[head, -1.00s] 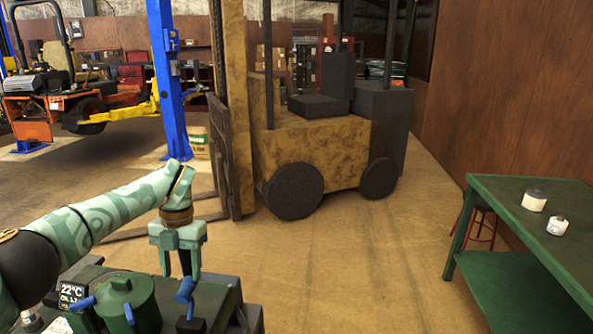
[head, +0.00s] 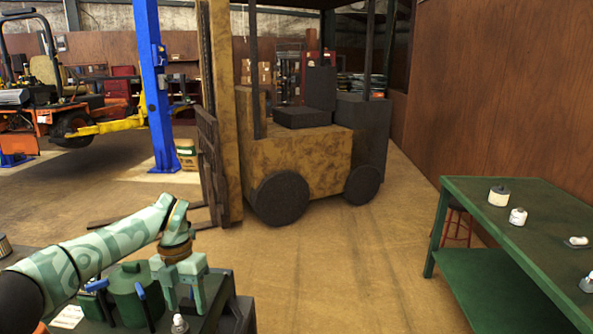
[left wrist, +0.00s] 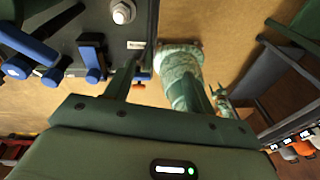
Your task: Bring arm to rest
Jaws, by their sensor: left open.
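My left gripper (head: 185,296) is open and empty, pointing down in the head view. It hangs over the right part of a dark machine top with a green canister (head: 133,292) and blue levers (head: 150,306). A small silver bolt-like fitting (head: 180,325) shows just below the fingers. In the left wrist view the two dark fingers (left wrist: 163,85) are spread apart with nothing held between them. Blue levers (left wrist: 38,50) and the grey machine top (left wrist: 112,50) lie at upper left there. My right gripper cannot be made out.
A yellow forklift (head: 290,150) stands ahead, and a blue lift post (head: 155,90) stands to its left. An orange mower (head: 30,125) is raised at far left. A green table (head: 540,225) with small containers stands at right. Open floor (head: 345,265) lies between.

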